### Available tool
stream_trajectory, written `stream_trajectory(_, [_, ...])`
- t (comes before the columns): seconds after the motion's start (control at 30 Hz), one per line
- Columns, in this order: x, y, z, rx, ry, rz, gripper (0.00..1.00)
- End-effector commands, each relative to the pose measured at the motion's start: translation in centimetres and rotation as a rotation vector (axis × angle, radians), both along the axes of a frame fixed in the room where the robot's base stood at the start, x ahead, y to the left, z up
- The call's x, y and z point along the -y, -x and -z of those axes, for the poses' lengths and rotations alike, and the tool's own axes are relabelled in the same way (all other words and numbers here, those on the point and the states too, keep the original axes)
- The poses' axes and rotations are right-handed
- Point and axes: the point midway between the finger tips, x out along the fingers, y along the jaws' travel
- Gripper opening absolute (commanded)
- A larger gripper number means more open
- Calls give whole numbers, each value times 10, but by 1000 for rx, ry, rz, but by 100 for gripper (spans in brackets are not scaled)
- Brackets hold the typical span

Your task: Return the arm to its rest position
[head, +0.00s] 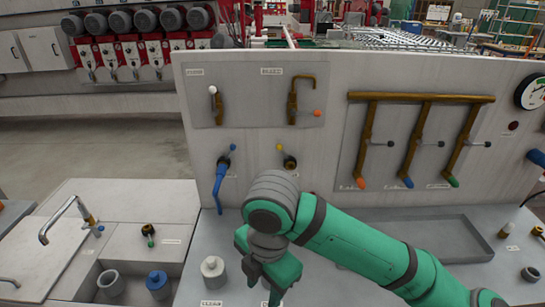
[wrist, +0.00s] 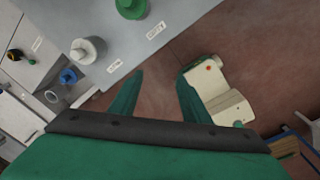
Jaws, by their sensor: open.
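My green arm reaches in from the lower right of the head view, over the grey bench, and bends down at a grey wrist joint. My gripper (wrist: 157,85) shows in the wrist view with its two green fingers apart and nothing between them. Beyond the fingers is reddish floor beside the bench edge. In the head view my gripper points down near the bench's front, its fingertips not clearly seen. A grey stepped plug (head: 213,270) stands on the bench just left of it. A green round piece (wrist: 132,8) on the bench shows in the wrist view.
An upright grey panel (head: 330,120) with brown pipes and small valves stands behind the arm. A blue nozzle (head: 220,180) hangs from it. Left are a sink tap (head: 65,215), a blue fitting (head: 157,283) and a grey ring (head: 110,282). A shallow tray (head: 440,225) lies right.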

Motion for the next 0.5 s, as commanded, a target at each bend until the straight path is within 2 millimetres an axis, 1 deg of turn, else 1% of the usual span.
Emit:
stream_trajectory(0.27, [-42, -10, 4, 39, -164, 32, 43])
stream_trajectory(0.37, [-61, -14, 3, 55, -242, 49, 43])
stream_trajectory(0.47, [-85, -19, 2, 70, -342, 77, 43])
stream_trajectory(0.5, [-96, -21, 0, 77, -391, 90, 43])
